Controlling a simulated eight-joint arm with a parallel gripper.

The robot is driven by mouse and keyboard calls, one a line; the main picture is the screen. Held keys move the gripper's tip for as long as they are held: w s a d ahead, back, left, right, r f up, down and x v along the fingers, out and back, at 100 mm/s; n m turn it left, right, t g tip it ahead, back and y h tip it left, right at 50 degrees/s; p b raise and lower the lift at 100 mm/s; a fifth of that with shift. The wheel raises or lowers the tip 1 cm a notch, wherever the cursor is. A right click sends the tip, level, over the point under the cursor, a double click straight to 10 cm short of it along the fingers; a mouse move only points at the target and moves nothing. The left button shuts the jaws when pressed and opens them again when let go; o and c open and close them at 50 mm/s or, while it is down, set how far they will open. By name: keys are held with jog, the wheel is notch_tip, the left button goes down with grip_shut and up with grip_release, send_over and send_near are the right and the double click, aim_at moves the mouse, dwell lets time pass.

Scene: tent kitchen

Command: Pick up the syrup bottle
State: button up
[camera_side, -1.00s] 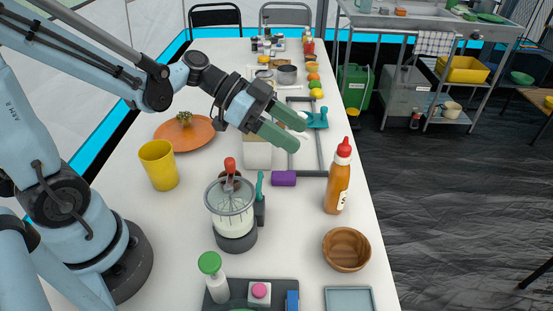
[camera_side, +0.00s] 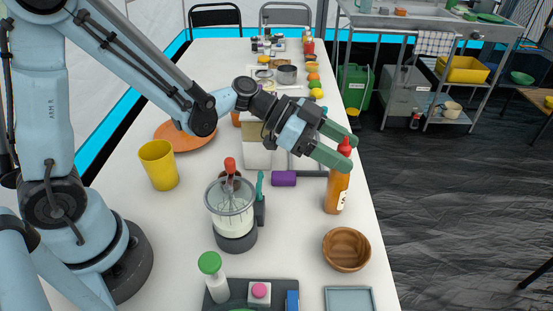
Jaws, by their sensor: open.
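The syrup bottle (camera_side: 337,191) is amber with a red cap and a pale label. It stands upright near the right edge of the white table. My gripper (camera_side: 352,153) has green fingers, spread open, at the height of the bottle's cap. One finger passes in front of the upper bottle and hides part of its neck; the other finger is behind and above. I cannot tell whether a finger touches the bottle.
A wooden bowl (camera_side: 346,249) sits in front of the bottle. A yellow cup (camera_side: 158,165) is at the left. The table's right edge is close to the bottle.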

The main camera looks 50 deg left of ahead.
jog(key=shift+x, duration=1.4)
jog(key=shift+c, duration=0.3)
grip_shut()
